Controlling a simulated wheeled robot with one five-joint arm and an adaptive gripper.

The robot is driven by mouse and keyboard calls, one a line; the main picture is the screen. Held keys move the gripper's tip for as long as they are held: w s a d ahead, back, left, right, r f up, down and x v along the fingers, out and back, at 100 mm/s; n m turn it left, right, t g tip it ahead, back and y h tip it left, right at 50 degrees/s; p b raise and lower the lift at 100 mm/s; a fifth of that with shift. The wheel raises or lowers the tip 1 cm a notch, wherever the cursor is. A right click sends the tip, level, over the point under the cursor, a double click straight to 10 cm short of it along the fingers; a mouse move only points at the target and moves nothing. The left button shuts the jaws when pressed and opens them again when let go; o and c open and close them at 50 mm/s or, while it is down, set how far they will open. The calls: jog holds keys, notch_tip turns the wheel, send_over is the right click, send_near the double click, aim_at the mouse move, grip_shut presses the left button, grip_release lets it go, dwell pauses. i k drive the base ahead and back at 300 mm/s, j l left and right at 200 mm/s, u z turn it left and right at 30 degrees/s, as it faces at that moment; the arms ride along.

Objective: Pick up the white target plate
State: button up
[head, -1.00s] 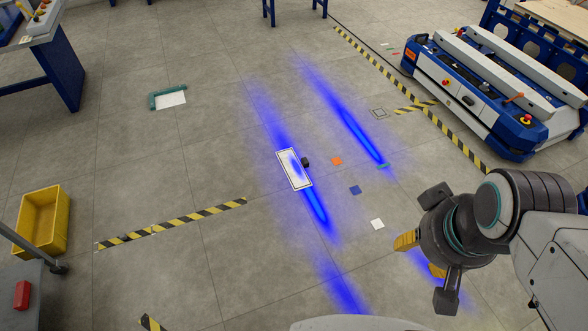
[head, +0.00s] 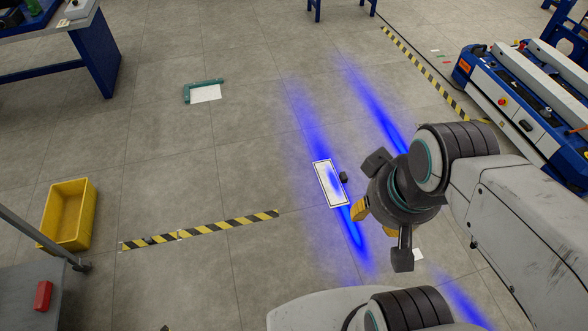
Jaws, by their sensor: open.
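A small white square plate (head: 417,255) lies flat on the floor just right of my gripper's lower finger, partly hidden by it in the head view. A larger white rectangle with a dark border (head: 324,180) lies on the floor left of my gripper, with a small black block (head: 343,177) at its right edge. Which of these is the target plate is not certain. My gripper (head: 376,222) is open and empty, seen from behind above the floor, with yellow fingertip parts. The orange and blue squares are hidden now.
A green bracket (head: 187,93) with a white sheet (head: 206,94) lies further back. A yellow bin (head: 68,213) and a cart with a red block (head: 43,296) stand at left. A blue-white lift cart (head: 520,110) is at right. Striped tape (head: 200,230) crosses open floor.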

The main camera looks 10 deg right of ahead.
aim_at(333, 200)
jog(key=i+u, duration=0.35)
jog(key=i, duration=1.4)
jog(key=i+z, duration=0.2)
jog(key=i, duration=0.3)
jog(key=i+j+z, duration=0.2)
jog(key=i, duration=0.25)
jog(key=i+j+z, duration=0.2)
jog(key=i, duration=0.3)
jog(key=i+j+z, duration=0.2)
jog(key=i, duration=0.25)
jog(key=j, duration=0.1)
